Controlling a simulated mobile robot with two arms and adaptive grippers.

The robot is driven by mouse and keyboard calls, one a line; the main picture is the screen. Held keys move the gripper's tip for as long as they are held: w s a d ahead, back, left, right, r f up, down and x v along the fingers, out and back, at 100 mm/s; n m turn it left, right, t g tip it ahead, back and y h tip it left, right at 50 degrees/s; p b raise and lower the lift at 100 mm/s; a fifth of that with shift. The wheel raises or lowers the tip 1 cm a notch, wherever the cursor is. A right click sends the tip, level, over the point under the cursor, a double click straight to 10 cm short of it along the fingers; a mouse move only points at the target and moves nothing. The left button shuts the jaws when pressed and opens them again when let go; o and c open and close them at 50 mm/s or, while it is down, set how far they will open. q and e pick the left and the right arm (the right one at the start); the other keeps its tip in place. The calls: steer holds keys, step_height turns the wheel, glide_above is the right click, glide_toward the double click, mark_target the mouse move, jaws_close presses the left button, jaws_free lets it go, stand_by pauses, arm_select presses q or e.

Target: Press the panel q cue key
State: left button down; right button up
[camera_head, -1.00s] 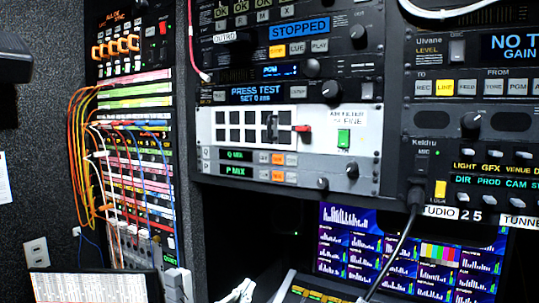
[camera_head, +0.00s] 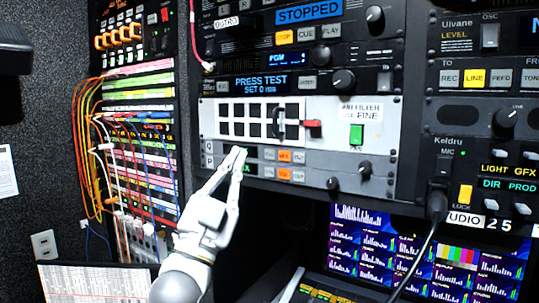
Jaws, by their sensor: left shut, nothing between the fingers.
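The Q row (camera_head: 209,147) is the upper of two thin strips below the white panel, with a small key group of a grey key (camera_head: 269,154), an orange key (camera_head: 284,155) and another grey key (camera_head: 299,157). The key lettering is too small to read surely. My left gripper (camera_head: 238,157) is shut and empty, pointing up at the left part of the strips, left of the keys. It hides most of the Q and P displays. I cannot tell whether its tips touch the panel. My right gripper is not in view.
The P row (camera_head: 209,161) lies just below with a similar orange key (camera_head: 284,174). A red lever (camera_head: 313,124), a green key (camera_head: 356,134) and knobs (camera_head: 333,184) are nearby. Patch cables (camera_head: 85,150) hang at the left; a black cable (camera_head: 428,240) hangs at the right.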

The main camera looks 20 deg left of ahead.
arm_select(q)
steer(key=shift+w+d, duration=0.2)
steer(key=shift+w, duration=1.25)
steer(key=shift+w+d, duration=0.25)
steer(key=shift+w, duration=1.25)
steer(key=shift+w+d, duration=0.2)
steer(key=shift+w, duration=1.25)
steer(key=shift+w, duration=0.2)
steer(key=shift+w, duration=0.25)
steer(key=shift+w+d, duration=0.1)
steer(key=shift+w, duration=0.2)
steer(key=shift+s, duration=0.1)
steer(key=shift+s+f, duration=0.1)
steer(key=shift+s, duration=0.55)
steer(key=s, duration=0.3)
steer(key=s+a, duration=0.1)
steer(key=s, duration=0.1)
